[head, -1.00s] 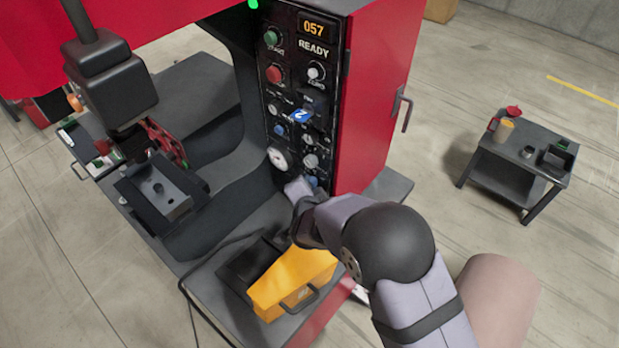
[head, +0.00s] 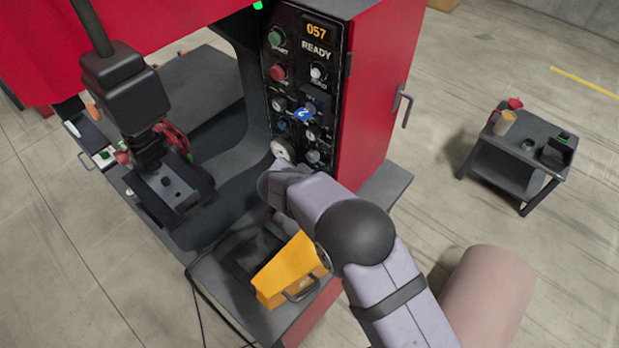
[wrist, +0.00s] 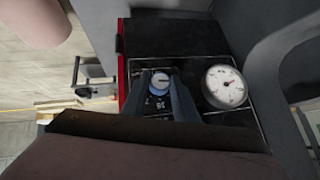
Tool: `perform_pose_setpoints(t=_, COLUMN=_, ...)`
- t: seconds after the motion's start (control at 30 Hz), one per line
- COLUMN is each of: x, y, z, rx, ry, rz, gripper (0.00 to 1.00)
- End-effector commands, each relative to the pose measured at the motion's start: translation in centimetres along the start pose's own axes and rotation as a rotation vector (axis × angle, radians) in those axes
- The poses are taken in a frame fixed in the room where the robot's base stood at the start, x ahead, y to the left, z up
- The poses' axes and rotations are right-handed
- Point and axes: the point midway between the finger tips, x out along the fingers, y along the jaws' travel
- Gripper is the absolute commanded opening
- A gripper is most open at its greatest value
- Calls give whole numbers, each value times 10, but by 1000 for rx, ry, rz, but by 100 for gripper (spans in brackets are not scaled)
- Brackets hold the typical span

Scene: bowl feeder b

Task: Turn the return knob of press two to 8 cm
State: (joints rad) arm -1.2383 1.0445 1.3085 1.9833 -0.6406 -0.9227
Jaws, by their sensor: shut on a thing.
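The control panel of the press (head: 287,100) faces me in the head view. In the wrist view my gripper (wrist: 161,80) is shut on a round knob (wrist: 159,86) with a pale cap and a blue rim, one finger on each side. A small dark label (wrist: 157,103) beside the knob is too small to read surely. In the head view my arm hides the gripper and knob.
Several other knobs and buttons, including a red one (head: 278,72) and a green one (head: 276,38), sit higher on the panel. A yellow case (head: 291,270) stands on the grey ledge below. A small side table (head: 520,155) stands at right.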

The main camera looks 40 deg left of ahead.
Motion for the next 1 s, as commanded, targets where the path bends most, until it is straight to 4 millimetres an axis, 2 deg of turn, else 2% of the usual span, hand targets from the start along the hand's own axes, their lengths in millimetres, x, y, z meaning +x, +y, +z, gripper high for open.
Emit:
perform_pose_setpoints(t=0.83, x=-1, y=-3, z=-3, rx=-68, ry=2, rz=71, gripper=4)
perform_pose_setpoints(t=0.87, x=-1, y=-3, z=-3, rx=-68, ry=2, rz=71, gripper=31)
perform_pose_setpoints(t=0.9, x=-1, y=-3, z=-3, rx=-68, ry=2, rz=71, gripper=40)
perform_pose_setpoints(t=0.93, x=-1, y=-3, z=-3, rx=-68, ry=1, rz=71, gripper=45)
perform_pose_setpoints(t=1.0, x=0, y=-2, z=-2, rx=-67, ry=1, rz=71, gripper=45)
